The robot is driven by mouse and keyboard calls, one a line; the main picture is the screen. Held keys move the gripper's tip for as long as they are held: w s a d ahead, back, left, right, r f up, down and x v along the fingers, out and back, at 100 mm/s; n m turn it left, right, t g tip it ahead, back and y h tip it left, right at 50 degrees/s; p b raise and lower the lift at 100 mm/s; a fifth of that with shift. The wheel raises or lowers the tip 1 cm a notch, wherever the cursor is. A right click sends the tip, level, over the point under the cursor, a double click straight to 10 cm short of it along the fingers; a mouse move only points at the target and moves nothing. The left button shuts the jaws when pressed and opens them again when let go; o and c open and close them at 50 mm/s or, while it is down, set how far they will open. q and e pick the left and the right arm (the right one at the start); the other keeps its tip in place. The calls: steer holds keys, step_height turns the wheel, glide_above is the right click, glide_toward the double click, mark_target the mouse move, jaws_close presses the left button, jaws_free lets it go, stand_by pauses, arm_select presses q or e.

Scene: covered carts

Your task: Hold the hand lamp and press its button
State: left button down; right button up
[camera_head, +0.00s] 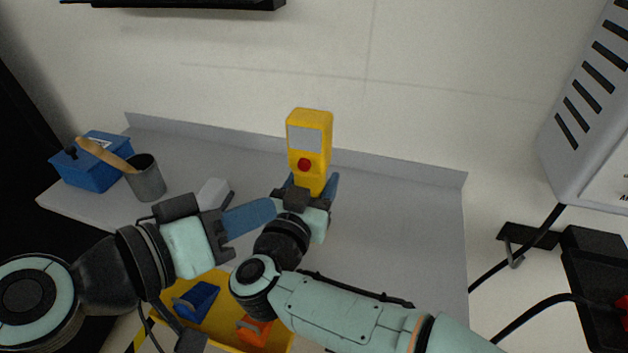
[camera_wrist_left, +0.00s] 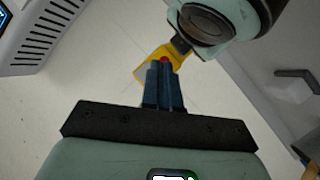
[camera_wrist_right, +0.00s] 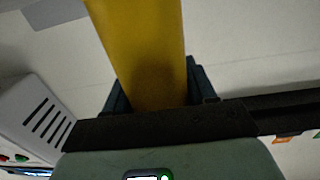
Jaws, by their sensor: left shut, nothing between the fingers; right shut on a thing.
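The hand lamp (camera_head: 310,140) is yellow, with a pale grey panel near its top and a round red button (camera_head: 304,165) below it. My right gripper (camera_head: 312,186) is shut on its lower part and holds it upright above the cart top. The lamp's yellow body (camera_wrist_right: 145,50) fills the space between the fingers in the right wrist view. My left gripper (camera_head: 274,208) is shut and empty, left of and below the lamp. In the left wrist view, its closed fingertips (camera_wrist_left: 164,68) appear just below the red button (camera_wrist_left: 165,59); whether they touch it cannot be told.
The grey cart top (camera_head: 400,220) is clear on the right. A blue box (camera_head: 90,170), a grey cup (camera_head: 146,180) with a wooden-handled tool and a white block (camera_head: 212,193) stand left. A yellow bin (camera_head: 219,328) is below my arms. A vented white cabinet (camera_head: 590,120) is right.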

arm_select(q)
steer(key=s+d+f+m+g+h, duration=0.1)
steer(key=m+g+h, duration=0.1)
steer(key=m+g, duration=0.25)
steer(key=m, duration=0.1)
glide_toward(323, 174)
steer(key=shift+w+d+f+t, duration=0.15)
steer(key=shift+d+f, duration=0.15)
steer(key=shift+d, duration=0.3)
steer(key=shift+w+d+f+t, duration=0.15)
steer(key=shift+d+f, duration=0.1)
steer(key=shift+d, duration=0.3)
steer(key=shift+w+d+f+t, duration=0.15)
steer(key=shift+d+f, duration=0.15)
steer(key=shift+d, duration=0.3)
stand_by(0.6)
steer(key=shift+w+d, duration=0.15)
steer(key=shift+w, duration=0.2)
steer(key=shift+s, duration=0.45)
